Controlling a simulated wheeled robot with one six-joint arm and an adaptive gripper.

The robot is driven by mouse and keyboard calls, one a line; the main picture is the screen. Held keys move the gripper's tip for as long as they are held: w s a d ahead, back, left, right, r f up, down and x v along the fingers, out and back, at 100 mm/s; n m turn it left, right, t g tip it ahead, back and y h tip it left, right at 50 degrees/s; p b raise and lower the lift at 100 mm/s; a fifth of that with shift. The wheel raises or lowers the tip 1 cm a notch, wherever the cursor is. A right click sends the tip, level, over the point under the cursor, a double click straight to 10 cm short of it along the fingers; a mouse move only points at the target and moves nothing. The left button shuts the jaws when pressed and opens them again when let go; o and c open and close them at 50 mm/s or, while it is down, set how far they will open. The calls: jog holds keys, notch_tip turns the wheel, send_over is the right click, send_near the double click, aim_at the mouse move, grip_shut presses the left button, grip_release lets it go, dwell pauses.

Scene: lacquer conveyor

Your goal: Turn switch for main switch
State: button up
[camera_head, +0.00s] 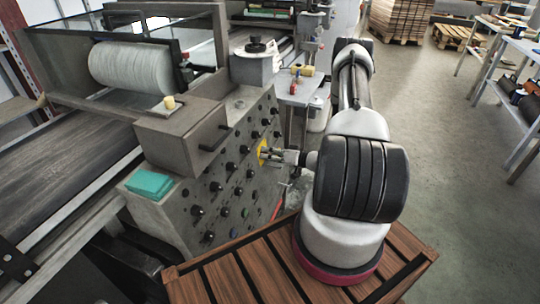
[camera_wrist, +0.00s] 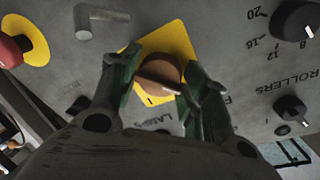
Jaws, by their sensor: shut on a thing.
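The main switch (camera_wrist: 160,72) is an orange-brown rotary knob on a yellow plate (camera_wrist: 178,38), set in the grey control panel (camera_wrist: 225,30). My gripper (camera_wrist: 157,88) has its two green-lined fingers on either side of the knob in the wrist view and is shut on it. The knob's raised grip bar lies slightly tilted between the fingers. In the head view the gripper (camera_head: 272,154) reaches the panel's right part, where a bit of the yellow plate (camera_head: 262,152) shows. The knob itself is hidden there.
A red button on a yellow disc (camera_wrist: 26,48) sits left in the wrist view. Black dials (camera_wrist: 296,18) marked for rollers are on the right. In the head view, several black knobs cover the panel, and a teal pad (camera_head: 149,184) lies on the machine. Open floor (camera_head: 440,120) lies to the right.

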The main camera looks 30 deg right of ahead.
dwell(0.4)
jog(key=o, duration=1)
jog(key=shift+a, duration=0.1)
jog(key=v, duration=1.2)
jog(key=shift+f, duration=0.1)
